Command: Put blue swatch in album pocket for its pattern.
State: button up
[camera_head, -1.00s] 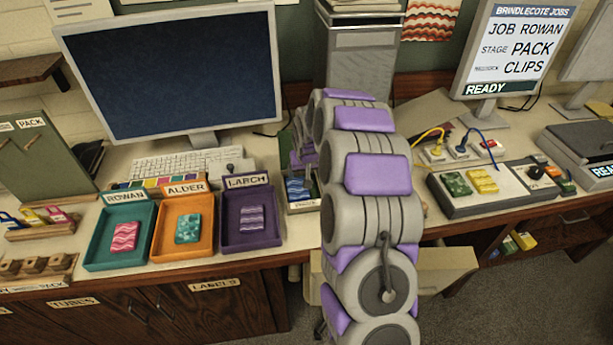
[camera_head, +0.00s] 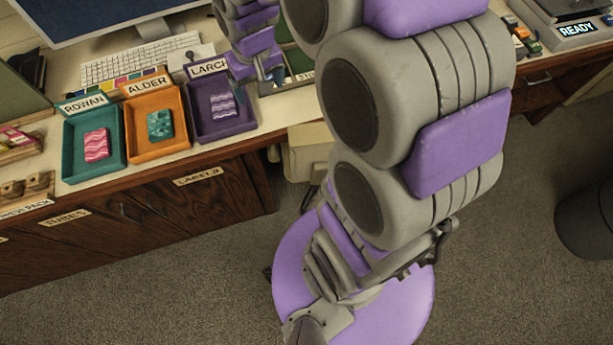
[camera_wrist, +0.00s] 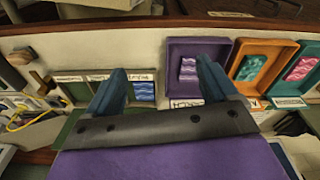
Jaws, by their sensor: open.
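The blue swatch (camera_wrist: 145,97) with pale wavy lines lies in the end compartment of a low compartment tray (camera_wrist: 92,79) in the wrist view. The other two compartments look green and grey and hold no visible swatch. My gripper (camera_wrist: 160,68) is open and empty, its dark blue fingers spread above the bench. The swatch shows between the fingers, nearer the left one; the height gap is unclear. In the head view my gripper (camera_head: 264,82) is beside the purple LARCH tray (camera_head: 232,128), and the swatch is hidden. I cannot make out an album pocket.
The orange ALDER tray (camera_head: 152,151) holds a teal swatch (camera_head: 160,125). The teal ROWAN tray (camera_head: 80,180) holds a pink swatch (camera_head: 96,145). The LARCH tray holds a purple swatch (camera_head: 222,105). A keyboard (camera_head: 140,65) lies behind. Cables (camera_wrist: 25,120) are at the left in the wrist view.

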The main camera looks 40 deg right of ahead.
jog(key=s+a+r+g, duration=0.1)
jog(key=s+a, duration=0.1)
jog(key=s, duration=1)
jog(key=s+a+r+n+g, duration=0.1)
jog(key=s+a+g, duration=0.1)
jog(key=s, duration=1.1)
jog(key=shift+a+r, duration=0.15)
jog(key=shift+a, duration=0.3)
jog(key=shift+s+d, duration=0.1)
jog(key=shift+d, duration=0.15)
